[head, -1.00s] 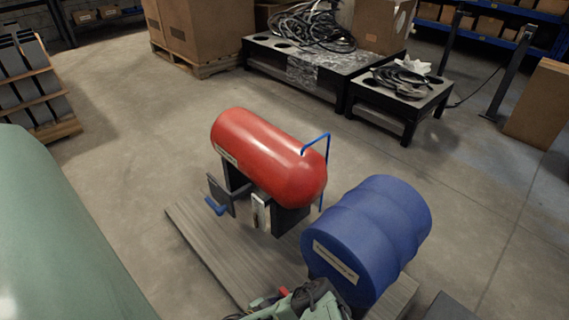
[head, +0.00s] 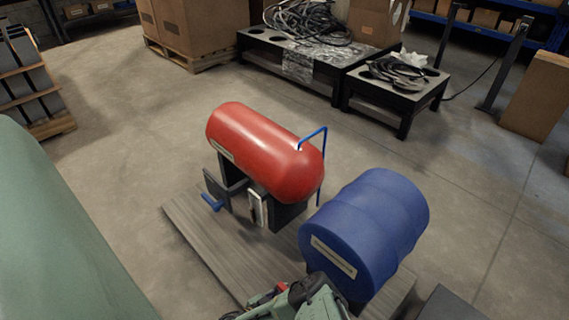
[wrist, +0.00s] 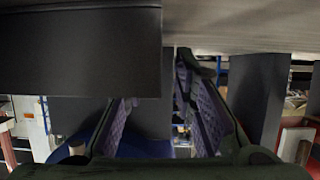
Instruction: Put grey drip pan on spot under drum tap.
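The blue drum (head: 370,228) lies on its side with a label on its near end. No tap can be made out on it, and the spot under it is hidden. I cannot surely pick out the grey drip pan. A dark grey slab (head: 447,303) is cut off at the head view's lower right edge. In the wrist view a broad dark panel (wrist: 80,55) fills the upper left, in front of my gripper; I cannot tell what it is. My gripper (wrist: 157,80) has its fingers apart, with nothing seen gripped between them. In the head view its fingertips are not clear.
A red tank (head: 265,150) stands on dark supports on a grey wooden platform (head: 205,240), beside the drum. A blue bent pipe (head: 322,165) rises by its right end. Black tables with cables (head: 395,85) stand behind. The floor (head: 110,130) between is clear.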

